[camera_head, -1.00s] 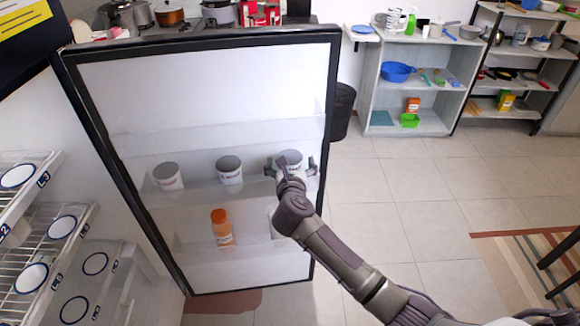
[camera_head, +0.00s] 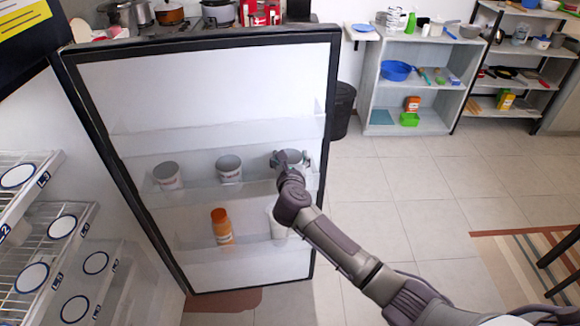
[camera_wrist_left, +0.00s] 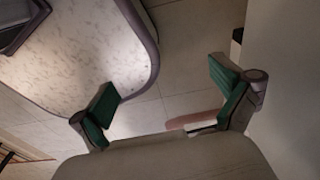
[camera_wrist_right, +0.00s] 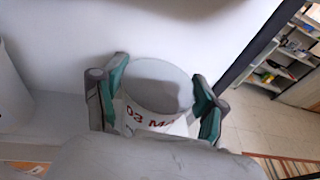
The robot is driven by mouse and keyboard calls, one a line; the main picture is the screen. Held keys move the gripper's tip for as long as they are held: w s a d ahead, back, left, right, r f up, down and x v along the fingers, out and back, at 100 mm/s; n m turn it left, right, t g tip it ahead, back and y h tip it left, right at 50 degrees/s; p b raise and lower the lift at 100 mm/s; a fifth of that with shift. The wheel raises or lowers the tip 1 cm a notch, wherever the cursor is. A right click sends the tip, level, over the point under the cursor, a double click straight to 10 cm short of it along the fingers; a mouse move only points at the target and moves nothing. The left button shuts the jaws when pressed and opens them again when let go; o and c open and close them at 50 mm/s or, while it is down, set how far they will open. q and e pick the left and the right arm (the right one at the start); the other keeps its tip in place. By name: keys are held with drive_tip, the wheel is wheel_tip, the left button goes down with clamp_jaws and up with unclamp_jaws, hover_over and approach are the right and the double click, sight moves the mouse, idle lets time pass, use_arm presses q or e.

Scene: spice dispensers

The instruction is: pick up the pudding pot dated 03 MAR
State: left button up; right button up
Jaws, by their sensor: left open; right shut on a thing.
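A pudding pot (camera_wrist_right: 150,118), white with red lettering reading "03 M" and a partly hidden end, shows in the right wrist view. My right gripper (camera_wrist_right: 158,98) is shut on it, one finger on each side. In the head view that pot (camera_head: 294,168) is at the right end of the fridge door's middle shelf (camera_head: 200,192), partly hidden by my gripper (camera_head: 290,160). Two similar pots, a left one (camera_head: 168,180) and a middle one (camera_head: 229,176), stand on that shelf; their dates are unreadable. My left gripper (camera_wrist_left: 163,88) is open and empty in the left wrist view.
The open fridge door (camera_head: 210,90) has a dark frame. Its lower shelf holds an orange bottle (camera_head: 222,228) and a white container (camera_head: 277,226). Wire racks (camera_head: 50,220) stand at the left, a black bin (camera_head: 342,110) behind the door.

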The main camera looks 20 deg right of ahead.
drive_tip(key=shift+r, duration=0.15)
drive_tip(key=shift+s+r, duration=0.2)
drive_tip(key=shift+r, duration=0.05)
wheel_tip(320, 180, up, 6)
drive_tip(key=shift+a+r+b, duration=0.1)
drive_tip(key=shift+b, duration=0.2)
drive_tip(key=d+f+b+v, duration=0.1)
drive_tip(key=v, duration=0.8)
drive_tip(key=s+d+f+b+v, duration=0.1)
drive_tip(key=f+b+v, duration=0.1)
drive_tip(key=v, duration=0.8)
drive_tip(key=shift+s+d+f, duration=0.25)
